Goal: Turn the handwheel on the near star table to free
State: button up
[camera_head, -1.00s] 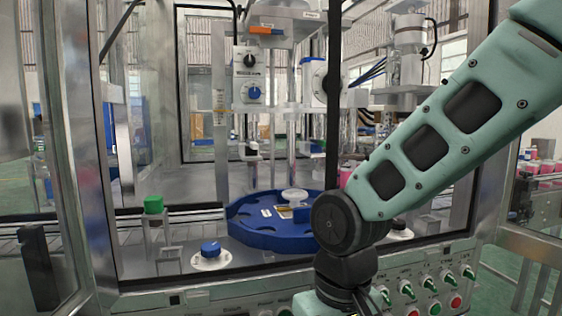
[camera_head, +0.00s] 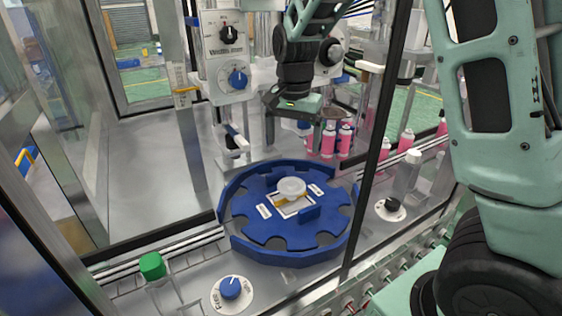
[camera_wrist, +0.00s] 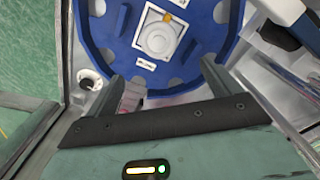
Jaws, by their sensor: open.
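The near star table is a blue notched disc (camera_head: 262,228) inside the machine frame. A pale round handwheel (camera_head: 291,187) stands at its centre on a white square plate with a yellow mark. In the wrist view the handwheel (camera_wrist: 158,40) is seen from above, beyond the fingertips. My gripper (camera_head: 300,112) hangs above and behind the star table in the head view, apart from the handwheel. In the wrist view my gripper (camera_wrist: 163,78) has its two fingers wide apart, with nothing held. A small pointer or setting on the handwheel is too small to read.
A blue dial knob (camera_head: 230,287) and a green-capped block (camera_head: 152,266) are at the front left. A black knob (camera_head: 391,206) is to the right. Pink bottles (camera_head: 345,138) stand behind. A dark frame post (camera_head: 372,165) rises right of the table.

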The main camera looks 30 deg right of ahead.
aim_at(292, 184)
notch_tip(292, 184, down, 12)
jog(key=shift+s+r+p, duration=0.1)
jog(key=shift+p, duration=0.95)
jog(key=c, duration=1)
